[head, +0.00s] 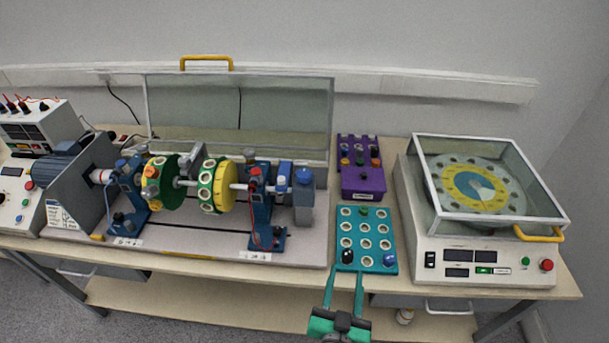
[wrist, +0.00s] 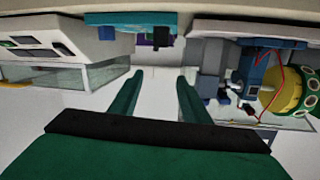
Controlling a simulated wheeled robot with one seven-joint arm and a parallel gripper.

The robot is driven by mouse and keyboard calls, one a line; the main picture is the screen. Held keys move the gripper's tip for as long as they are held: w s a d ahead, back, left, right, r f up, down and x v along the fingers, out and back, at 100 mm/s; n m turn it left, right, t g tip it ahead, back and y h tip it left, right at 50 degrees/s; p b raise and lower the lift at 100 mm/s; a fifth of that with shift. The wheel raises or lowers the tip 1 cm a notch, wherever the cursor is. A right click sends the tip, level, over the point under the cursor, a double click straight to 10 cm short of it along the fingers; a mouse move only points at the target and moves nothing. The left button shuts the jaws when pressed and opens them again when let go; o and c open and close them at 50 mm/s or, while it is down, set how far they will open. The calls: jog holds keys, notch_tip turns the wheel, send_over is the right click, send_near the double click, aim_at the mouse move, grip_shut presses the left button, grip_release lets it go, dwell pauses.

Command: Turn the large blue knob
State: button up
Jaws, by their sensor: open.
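A round blue knob (head: 389,260) sits at the front right corner of the teal board (head: 386,225) in the head view. Another blue knob (head: 304,176) tops a grey block at the right end of the rotor rig; I cannot tell which is the large one meant. My green gripper (head: 344,274) is open and empty at the front edge of the teal board, left of the board's blue knob and touching neither, as far as shows. In the wrist view my gripper (wrist: 159,75) has nothing between its fingers, and the teal board (wrist: 130,18) shows at the top edge.
The rotor rig (head: 205,245) with its green and yellow discs stands left of the board. A purple box (head: 362,183) lies behind it. A white machine (head: 480,270) with a glass-covered turntable stands right. A black knob (head: 348,256) sits at the board's front left.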

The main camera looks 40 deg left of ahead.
jog(key=w+a+r+n+g+y, duration=0.1)
jog(key=w+a+r+n+y, duration=0.3)
jog(key=a+r, duration=0.35)
jog(key=n+g+y, duration=0.2)
send_near(306, 179)
jog(key=x, duration=1.1)
jog(key=shift+w+a, duration=0.2)
jog(key=shift+a, duration=0.2)
jog(key=c, duration=0.8)
